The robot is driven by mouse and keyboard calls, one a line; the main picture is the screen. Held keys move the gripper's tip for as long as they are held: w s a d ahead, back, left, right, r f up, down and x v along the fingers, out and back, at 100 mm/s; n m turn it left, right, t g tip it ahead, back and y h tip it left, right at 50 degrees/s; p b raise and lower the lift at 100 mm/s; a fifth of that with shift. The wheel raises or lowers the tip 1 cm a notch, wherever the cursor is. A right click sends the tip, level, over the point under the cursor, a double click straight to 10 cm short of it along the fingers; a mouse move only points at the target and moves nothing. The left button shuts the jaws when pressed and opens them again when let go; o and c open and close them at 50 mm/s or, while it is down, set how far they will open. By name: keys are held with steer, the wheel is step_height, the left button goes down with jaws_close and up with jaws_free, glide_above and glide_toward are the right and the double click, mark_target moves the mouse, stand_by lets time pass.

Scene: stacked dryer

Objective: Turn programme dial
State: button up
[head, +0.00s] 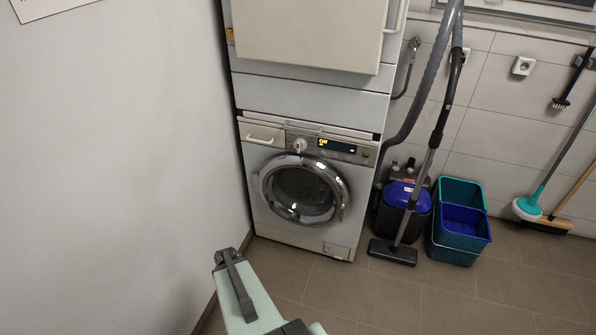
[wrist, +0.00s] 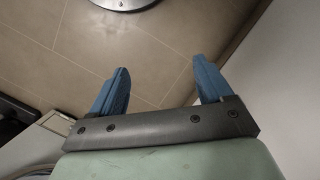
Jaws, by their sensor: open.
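The programme dial (head: 299,145) is a small pale round knob on the control panel of the lower machine (head: 257,176). It sits left of a dark display (head: 337,146) with orange lettering and just above the round door. My gripper (wrist: 161,68) shows in the wrist view with two blue fingers spread wide and nothing between them. Tiled floor lies beyond the fingers, and the dial is not in that view. In the head view my mint and grey arm shows at the bottom, well apart from the dial. The fingers cannot be made out there.
The round chrome-rimmed door (head: 304,190) is closed. A second appliance (head: 310,35) is stacked above. A white wall (head: 110,150) stands close on the left. A vacuum cleaner (head: 403,200) and teal and blue buckets (head: 461,222) stand right. The floor in front is clear.

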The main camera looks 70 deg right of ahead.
mark_target(298, 148)
steer(key=w+d+r+m+t+h, duration=0.25)
steer(key=d+r+h, duration=0.2)
steer(key=d, duration=0.65)
steer(key=w+d+r+m+t+h, duration=0.1)
steer(key=w+d+r+t+h, duration=0.15)
steer(key=d+r, duration=0.6)
steer(key=w+d+r+m+t+h, duration=0.1)
steer(key=d+r+m+t+h, duration=0.2)
steer(key=d, duration=1.1)
steer(key=s+d+r+m+g+h, duration=0.2)
steer(key=s+d+r+g+h, duration=0.5)
steer(key=s+r+h, duration=0.4)
steer(key=shift+t, duration=0.3)
steer(key=d, duration=0.4)
steer(key=w+d, duration=0.1)
steer(key=d, duration=0.4)
steer(key=d+r, duration=0.1)
steer(key=d, duration=0.4)
steer(key=shift+w+d, duration=0.15)
steer(key=shift+w, duration=0.1)
steer(key=shift+c, duration=0.3)
steer(key=c, duration=0.9)
steer(key=shift+c, duration=0.2)
